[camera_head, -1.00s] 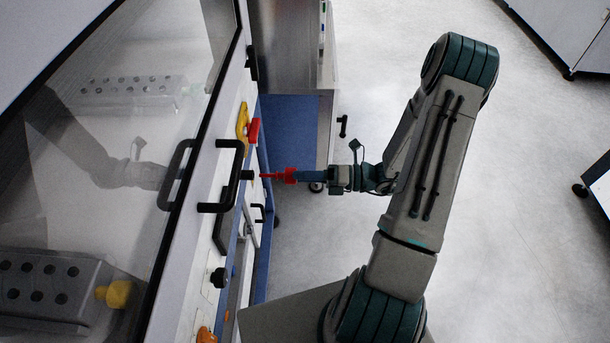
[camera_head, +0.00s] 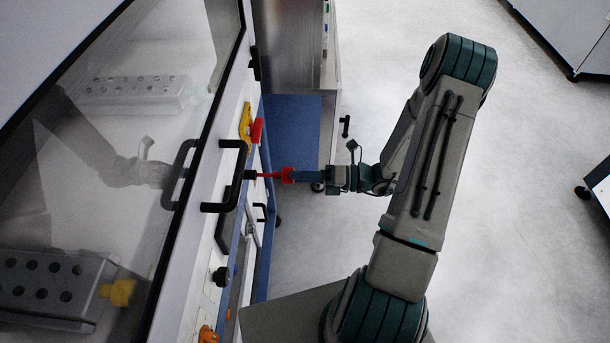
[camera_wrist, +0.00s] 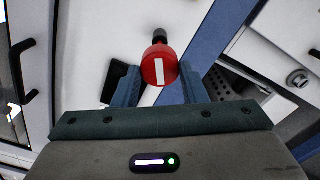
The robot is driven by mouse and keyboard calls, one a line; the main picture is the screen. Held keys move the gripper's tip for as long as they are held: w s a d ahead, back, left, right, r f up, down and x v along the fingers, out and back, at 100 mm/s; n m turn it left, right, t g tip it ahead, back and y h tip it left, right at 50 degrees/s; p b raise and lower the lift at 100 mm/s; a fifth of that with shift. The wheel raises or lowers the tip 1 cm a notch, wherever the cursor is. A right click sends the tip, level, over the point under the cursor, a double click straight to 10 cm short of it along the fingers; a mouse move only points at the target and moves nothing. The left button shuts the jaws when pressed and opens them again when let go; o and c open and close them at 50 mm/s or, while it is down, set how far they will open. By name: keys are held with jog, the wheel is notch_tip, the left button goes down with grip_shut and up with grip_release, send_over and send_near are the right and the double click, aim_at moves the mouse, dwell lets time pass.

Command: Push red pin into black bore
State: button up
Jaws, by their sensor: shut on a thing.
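The red pin (camera_head: 268,175) lies level in my gripper (camera_head: 297,175), its thin shaft pointing left at the panel. The black bore (camera_head: 250,174) is a short dark collar on the white panel front, beside the black bar handle. The pin's tip appears to meet the bore's mouth; how deep it sits I cannot tell. In the wrist view, the pin's round red head with a white bar (camera_wrist: 159,66) stands between the blue fingers of my gripper (camera_wrist: 158,86). It covers the shaft. The bore (camera_wrist: 160,36) shows dark just behind the head.
A black bar handle (camera_head: 241,180) juts out just left of the bore. A yellow part (camera_head: 246,122) and a red part (camera_head: 257,131) sit above it, a black knob (camera_head: 221,277) and an orange knob (camera_head: 207,334) below.

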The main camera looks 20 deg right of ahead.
aim_at(286, 176)
jog(key=shift+x, duration=2.05)
jog(key=o, duration=1.2)
jog(key=shift+a, duration=0.1)
jog(key=shift+c, duration=0.2)
jog(key=b+v, duration=0.3)
jog(key=v, duration=1.1)
jog(key=shift+a, duration=0.1)
